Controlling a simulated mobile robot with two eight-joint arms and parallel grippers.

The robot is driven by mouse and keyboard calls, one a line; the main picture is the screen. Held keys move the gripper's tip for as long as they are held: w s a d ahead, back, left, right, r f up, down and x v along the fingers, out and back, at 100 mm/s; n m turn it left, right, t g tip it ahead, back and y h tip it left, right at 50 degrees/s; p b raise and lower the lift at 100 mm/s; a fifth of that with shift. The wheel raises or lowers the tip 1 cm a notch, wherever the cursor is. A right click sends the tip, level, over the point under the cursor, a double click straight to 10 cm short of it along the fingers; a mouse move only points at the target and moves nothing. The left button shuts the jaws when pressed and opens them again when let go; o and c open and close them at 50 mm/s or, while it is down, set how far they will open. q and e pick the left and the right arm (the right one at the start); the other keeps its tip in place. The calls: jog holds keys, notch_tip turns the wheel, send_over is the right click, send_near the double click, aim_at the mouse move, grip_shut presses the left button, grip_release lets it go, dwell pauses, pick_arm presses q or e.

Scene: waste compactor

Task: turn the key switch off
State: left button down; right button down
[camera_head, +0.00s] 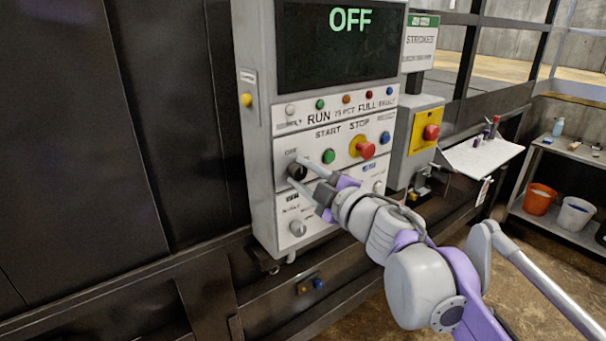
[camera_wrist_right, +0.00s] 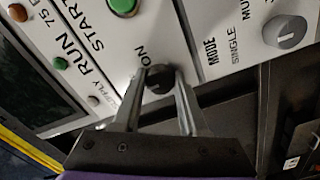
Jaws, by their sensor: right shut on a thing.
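The key switch (camera_head: 297,171) is a dark round knob on the white control panel, left of the green start button (camera_head: 328,156). In the right wrist view the key switch (camera_wrist_right: 159,78) sits between my fingertips, with the word ON printed beside it. My right gripper (camera_head: 298,173) is shut on it; the right wrist view shows both fingers (camera_wrist_right: 160,85) against its sides. The fingers hide part of the switch, and I cannot make out its exact angle. The screen (camera_head: 341,45) above reads OFF in green letters. My left gripper is not in view.
A red mushroom stop button (camera_head: 366,149) stands out right of the start button. A mode knob (camera_head: 297,228) is below the switch. A yellow box with a red button (camera_head: 430,132) is to the right. A shelf with buckets (camera_head: 540,198) stands at far right.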

jog(key=shift+c, duration=2.2)
grip_release()
jog(key=shift+s+d, duration=0.4)
jog(key=b+v, duration=0.1)
jog(key=v, duration=0.8)
jog(key=shift+s+d+b, duration=0.15)
jog(key=shift+s+b, duration=0.15)
jog(key=shift+s, duration=0.05)
